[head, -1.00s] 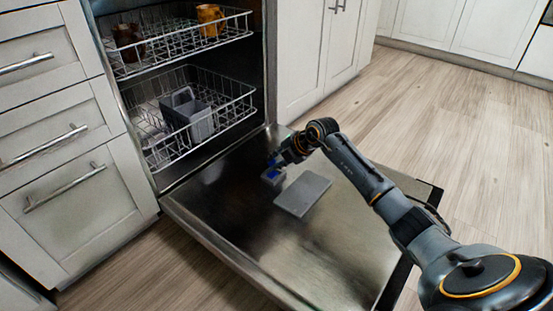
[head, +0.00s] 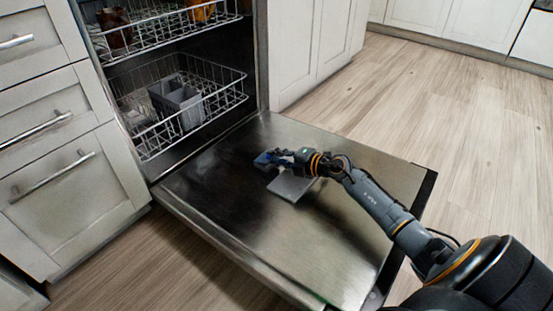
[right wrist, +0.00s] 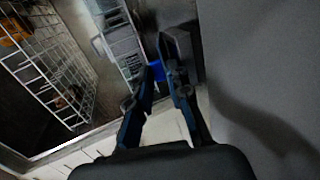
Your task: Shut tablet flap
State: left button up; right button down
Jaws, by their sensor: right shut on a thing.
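The dishwasher door lies open. A flat grey plate (head: 291,188), seemingly the tablet flap, lies open on its inner face. The small dispenser block is at the plate's upper left, mostly hidden by my right gripper (head: 268,159). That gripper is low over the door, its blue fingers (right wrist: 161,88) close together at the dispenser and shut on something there. A grey part (right wrist: 178,48) and a bit of blue (right wrist: 156,70) show at the fingertips in the right wrist view. What exactly is pinched is hard to tell. My left gripper is not in view.
The open door (head: 235,235) is bare around the plate. Behind it, the lower rack (head: 205,82) holds a grey cutlery basket (head: 176,104). The upper rack (head: 160,28) holds brown mugs. Cabinets stand on both sides. Wooden floor (head: 470,160) is free at the right.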

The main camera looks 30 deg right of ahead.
dwell(0.4)
jog(key=c, duration=1.3)
grip_release()
jog(key=shift+c, duration=0.2)
jog(key=shift+s+d, duration=0.2)
jog(key=shift+s, duration=0.35)
jog(key=shift+v, duration=3.4)
jog(key=shift+r, duration=0.1)
